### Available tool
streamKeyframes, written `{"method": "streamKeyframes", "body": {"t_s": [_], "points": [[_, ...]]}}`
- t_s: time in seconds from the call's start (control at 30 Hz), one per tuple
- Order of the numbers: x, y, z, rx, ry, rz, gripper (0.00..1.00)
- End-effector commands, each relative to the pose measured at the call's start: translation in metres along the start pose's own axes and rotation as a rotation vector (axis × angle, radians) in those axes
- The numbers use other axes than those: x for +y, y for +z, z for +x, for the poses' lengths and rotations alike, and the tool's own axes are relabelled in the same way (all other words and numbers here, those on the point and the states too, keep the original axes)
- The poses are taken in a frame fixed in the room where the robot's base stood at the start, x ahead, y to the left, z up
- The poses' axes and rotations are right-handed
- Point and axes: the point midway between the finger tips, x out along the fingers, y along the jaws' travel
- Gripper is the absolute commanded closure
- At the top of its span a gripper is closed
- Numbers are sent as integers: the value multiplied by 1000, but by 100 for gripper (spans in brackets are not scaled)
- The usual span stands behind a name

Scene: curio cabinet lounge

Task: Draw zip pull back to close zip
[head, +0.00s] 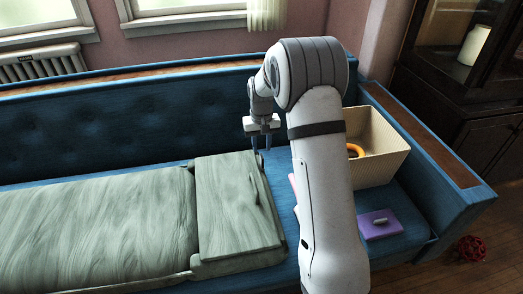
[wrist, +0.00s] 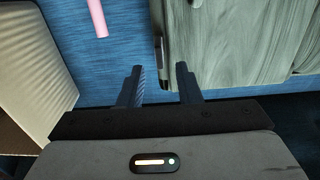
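A grey-green wood-grained case (head: 90,225) lies on the blue sofa, with a raised panel (head: 225,215) at its right end. The case also fills the upper right of the wrist view (wrist: 235,45). A small dark piece, perhaps the zip pull (wrist: 164,80), sits at the case's edge in the wrist view, ahead of the gap between my fingers. My gripper (head: 262,146) is above the panel's far right corner, fingers pointing down. In the wrist view my gripper (wrist: 160,85) is open, with nothing clearly held. The zip line itself is not clear.
A cream bin (head: 385,145) holding an orange ring (head: 355,150) stands right of my arm. A purple box (head: 380,224) lies before it. A pink rod (wrist: 97,17) lies on the seat. The sofa back (head: 120,115) is behind my gripper. My arm hides part of the seat.

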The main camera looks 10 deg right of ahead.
Motion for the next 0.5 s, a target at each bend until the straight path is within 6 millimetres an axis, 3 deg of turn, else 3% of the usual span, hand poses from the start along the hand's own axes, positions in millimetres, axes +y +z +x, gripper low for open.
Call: {"method": "streamKeyframes", "body": {"t_s": [0.1, 0.5], "points": [[0, 0, -9, 0, 0, 0, 69], [-1, 0, -13, -2, 0, -2, 69]]}}
